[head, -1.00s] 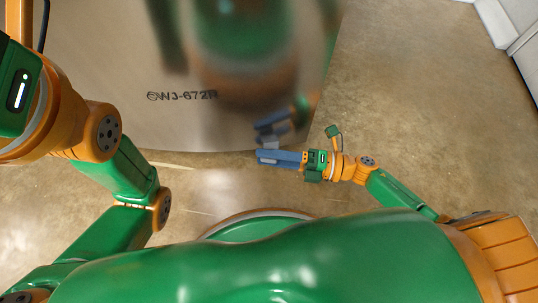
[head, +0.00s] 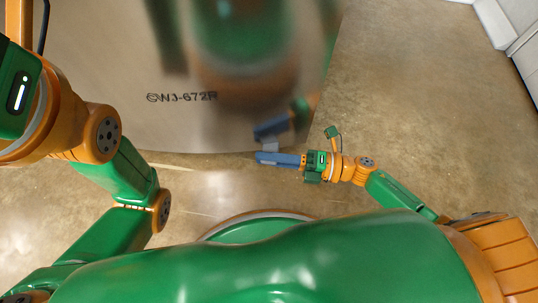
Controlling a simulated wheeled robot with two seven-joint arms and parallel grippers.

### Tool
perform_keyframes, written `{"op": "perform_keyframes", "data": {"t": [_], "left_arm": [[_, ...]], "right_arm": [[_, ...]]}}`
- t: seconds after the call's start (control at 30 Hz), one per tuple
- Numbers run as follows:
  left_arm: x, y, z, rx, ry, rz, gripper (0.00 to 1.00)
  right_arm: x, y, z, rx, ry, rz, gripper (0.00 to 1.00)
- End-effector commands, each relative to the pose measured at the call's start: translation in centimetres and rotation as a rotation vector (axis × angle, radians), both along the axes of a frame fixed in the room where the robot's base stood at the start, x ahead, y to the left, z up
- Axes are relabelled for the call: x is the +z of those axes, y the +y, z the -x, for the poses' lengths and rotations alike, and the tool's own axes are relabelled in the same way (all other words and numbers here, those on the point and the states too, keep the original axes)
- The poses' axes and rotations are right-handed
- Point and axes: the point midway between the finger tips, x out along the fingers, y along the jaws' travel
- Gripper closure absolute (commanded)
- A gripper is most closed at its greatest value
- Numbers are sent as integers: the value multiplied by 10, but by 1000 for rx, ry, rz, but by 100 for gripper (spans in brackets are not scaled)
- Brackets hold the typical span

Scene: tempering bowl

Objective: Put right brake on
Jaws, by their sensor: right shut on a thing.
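A large shiny steel surface (head: 120,60) marked "GWJ-672R" fills the upper left and middle and mirrors my body and right gripper. A small light grey tab (head: 270,146) shows at its lower right edge; I take it for the right brake, but its shape is hard to make out. My right gripper (head: 262,158), with blue fingers, is at this tab, its fingers together and shut on it. The fingers hide part of the contact. My left arm comes in from the left, but its fingers are out of view.
The brown floor (head: 430,110) right of the steel surface is clear. A pale wall or cabinet (head: 510,30) stands at the upper right corner. The steel surface's lower edge runs close beside my right gripper.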

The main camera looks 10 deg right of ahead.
Motion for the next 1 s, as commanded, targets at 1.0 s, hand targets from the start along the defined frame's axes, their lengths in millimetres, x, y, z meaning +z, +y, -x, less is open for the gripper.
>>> {"op": "perform_keyframes", "data": {"t": [1.0], "left_arm": [[-1,0,0,0,1,0,22]], "right_arm": [[-14,-2,-4,-8,-148,49,100]]}}
